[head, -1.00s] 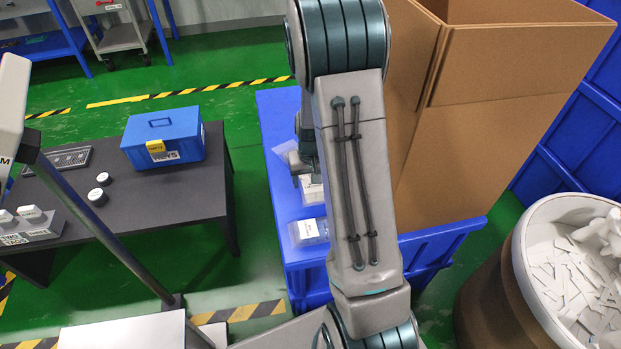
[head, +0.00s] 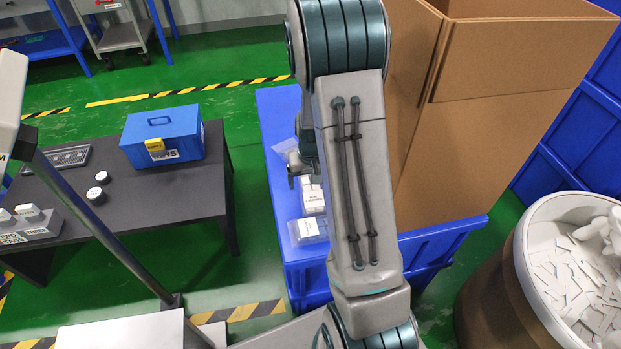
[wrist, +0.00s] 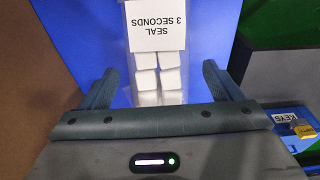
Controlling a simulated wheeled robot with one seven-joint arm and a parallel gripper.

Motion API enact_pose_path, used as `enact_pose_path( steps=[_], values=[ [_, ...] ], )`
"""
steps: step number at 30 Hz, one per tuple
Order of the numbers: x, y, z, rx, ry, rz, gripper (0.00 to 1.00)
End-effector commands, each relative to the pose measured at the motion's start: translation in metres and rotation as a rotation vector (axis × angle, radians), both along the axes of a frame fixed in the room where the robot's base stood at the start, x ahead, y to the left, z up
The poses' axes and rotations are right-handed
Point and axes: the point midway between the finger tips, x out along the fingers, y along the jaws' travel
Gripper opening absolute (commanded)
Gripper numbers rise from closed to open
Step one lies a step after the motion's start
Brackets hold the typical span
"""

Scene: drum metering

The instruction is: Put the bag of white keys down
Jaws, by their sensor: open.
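The bag of white keys (wrist: 158,76) is clear, with white keys in rows and a white label reading "SEAL 3 SECONDS". It lies on the blue surface in the wrist view. My gripper (wrist: 158,78) is open, with one finger on each side of the bag and gaps between them and it. The bag's near end is hidden behind the gripper body. In the head view my arm hides most of the gripper. A labelled bag (head: 313,198) shows beside the arm on the blue surface, probably the same one.
Another labelled clear bag (head: 307,231) lies nearer on the blue surface (head: 283,205). A tall cardboard box (head: 480,140) stands right of my arm. A blue keys box (head: 163,137) sits on the dark table (head: 170,195) at left. A drum (head: 530,265) of white pieces stands at right.

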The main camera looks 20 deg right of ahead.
Motion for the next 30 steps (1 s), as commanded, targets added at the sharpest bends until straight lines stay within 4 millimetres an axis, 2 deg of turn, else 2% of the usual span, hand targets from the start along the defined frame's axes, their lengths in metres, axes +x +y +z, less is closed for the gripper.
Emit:
enact_pose_path(
  steps=[5,12,18,24,30],
  values=[
    [0.0,0.0,0.018,0.0,-0.001,0.0,0.85],
    [-0.006,0.001,0.074,-0.001,-0.005,0.001,0.85],
    [-0.011,0.002,0.111,-0.001,-0.004,0.0,0.85],
    [-0.014,0.003,0.128,0.0,-0.001,0.0,0.85],
    [-0.015,0.003,0.132,0.0,-0.001,0.0,0.85]
  ],
)
